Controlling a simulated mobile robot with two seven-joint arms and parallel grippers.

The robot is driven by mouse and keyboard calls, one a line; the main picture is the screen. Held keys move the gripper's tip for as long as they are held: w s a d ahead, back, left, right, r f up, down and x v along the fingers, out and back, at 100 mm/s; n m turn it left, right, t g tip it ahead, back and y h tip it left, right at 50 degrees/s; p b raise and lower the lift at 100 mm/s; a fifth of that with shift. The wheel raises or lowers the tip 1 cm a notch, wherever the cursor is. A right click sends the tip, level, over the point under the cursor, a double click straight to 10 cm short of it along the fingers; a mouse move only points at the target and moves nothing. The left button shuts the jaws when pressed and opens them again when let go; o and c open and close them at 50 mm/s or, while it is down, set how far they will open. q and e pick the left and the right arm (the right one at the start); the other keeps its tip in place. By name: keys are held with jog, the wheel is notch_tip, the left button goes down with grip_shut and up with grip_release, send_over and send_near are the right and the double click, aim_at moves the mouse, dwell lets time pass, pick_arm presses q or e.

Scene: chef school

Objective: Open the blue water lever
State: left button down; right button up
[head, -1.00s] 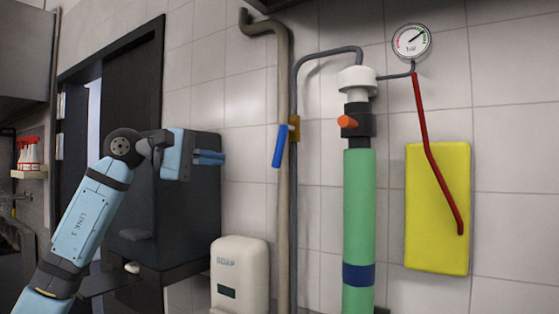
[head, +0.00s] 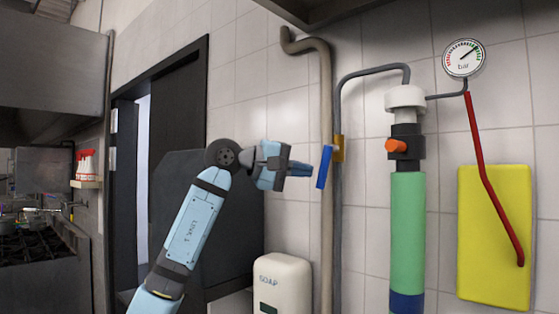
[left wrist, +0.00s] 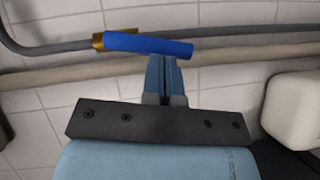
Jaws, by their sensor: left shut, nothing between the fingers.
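The blue water lever (head: 325,167) hangs down, slightly tilted, from a brass valve (head: 338,149) on the thin grey wall pipe. My left gripper (head: 312,170) is shut and empty, with its fingertips just left of the lever. In the left wrist view the lever (left wrist: 150,45) lies across the picture just beyond the shut fingertips (left wrist: 161,60). The brass valve (left wrist: 98,41) shows at the lever's left end there. I cannot tell whether the fingertips touch the lever. My right gripper is not in view.
A thick beige pipe (head: 327,230) runs behind the lever. A green cylinder (head: 407,225) with an orange knob (head: 396,146) stands to the right. A white soap dispenser (head: 283,285) is below, and a yellow panel (head: 490,250) and gauge (head: 464,58) are further right.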

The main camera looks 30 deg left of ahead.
pick_arm(q)
jog(key=shift+w+d+f, duration=0.15)
jog(key=shift+w+d, duration=0.3)
jog(key=shift+w, duration=0.1)
jog(key=shift+f, duration=0.15)
jog(key=shift+s+d+f+n+t+h+b, duration=0.1)
jog(key=shift+d+f+n+t+h+b, duration=0.3)
jog(key=shift+n+b, duration=0.6)
jog(key=shift+d+r+n+h+b, duration=0.2)
jog(key=shift+d+n+h+b, duration=0.1)
jog(key=shift+b, duration=0.15)
jog(key=shift+s, duration=0.1)
